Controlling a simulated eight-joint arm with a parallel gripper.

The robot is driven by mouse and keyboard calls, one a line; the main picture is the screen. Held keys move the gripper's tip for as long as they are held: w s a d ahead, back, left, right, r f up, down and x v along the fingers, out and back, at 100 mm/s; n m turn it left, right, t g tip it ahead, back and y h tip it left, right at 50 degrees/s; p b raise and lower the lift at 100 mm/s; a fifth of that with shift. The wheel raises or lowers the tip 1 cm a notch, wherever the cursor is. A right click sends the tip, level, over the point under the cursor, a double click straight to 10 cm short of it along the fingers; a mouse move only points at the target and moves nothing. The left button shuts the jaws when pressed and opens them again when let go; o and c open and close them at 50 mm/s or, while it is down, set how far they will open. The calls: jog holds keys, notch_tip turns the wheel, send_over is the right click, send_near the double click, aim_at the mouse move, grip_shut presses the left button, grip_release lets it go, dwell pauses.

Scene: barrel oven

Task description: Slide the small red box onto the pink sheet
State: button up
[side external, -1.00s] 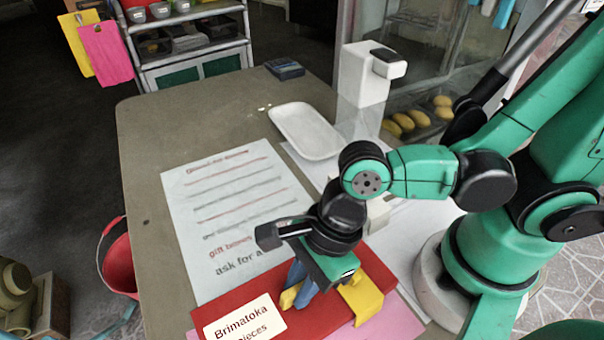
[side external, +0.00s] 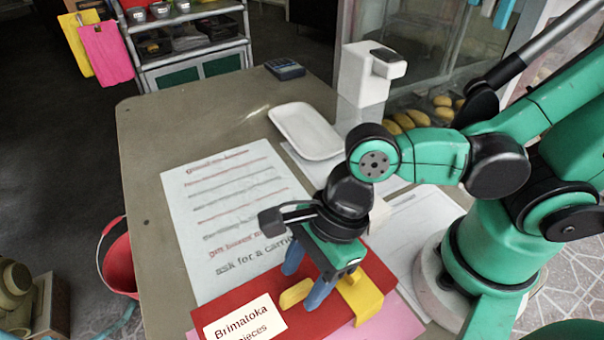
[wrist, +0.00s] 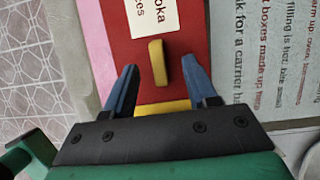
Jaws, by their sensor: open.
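The small red box (side external: 350,262) lies flat at the table's front, with a white "Brimatoka pieces" label (side external: 243,322), a raised yellow tab (side external: 295,292) on top and a yellow band (side external: 362,298) at its right end. It also shows in the wrist view (wrist: 190,35). The pink sheet (side external: 392,324) shows along the box's near side, and at left in the wrist view (wrist: 98,25); the box hides part of it. My gripper (side external: 300,284) is open, its blue fingers (wrist: 188,68) apart on either side of the tab, low over the box.
A printed white sheet (side external: 215,205) lies behind the box. A white tray (side external: 305,131), a white dispenser (side external: 362,80) and a dark calculator-like object (side external: 285,68) stand farther back. A red bucket (side external: 118,262) is beyond the table's left edge. The table's left strip is clear.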

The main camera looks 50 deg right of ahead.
jog(key=shift+v, duration=1.9)
jog(key=w+d+r+n+t+h, duration=0.2)
jog(key=w+d+n, duration=0.3)
jog(key=n, duration=0.5)
jog(key=w+d+r+n+t+h, duration=0.2)
jog(key=w+d+n, duration=0.3)
jog(key=d+n, duration=0.5)
jog(key=shift+w+r+n+t, duration=0.2)
jog(key=shift+w+n+t, duration=0.25)
jog(key=shift+t, duration=0.45)
jog(key=shift+d, duration=0.1)
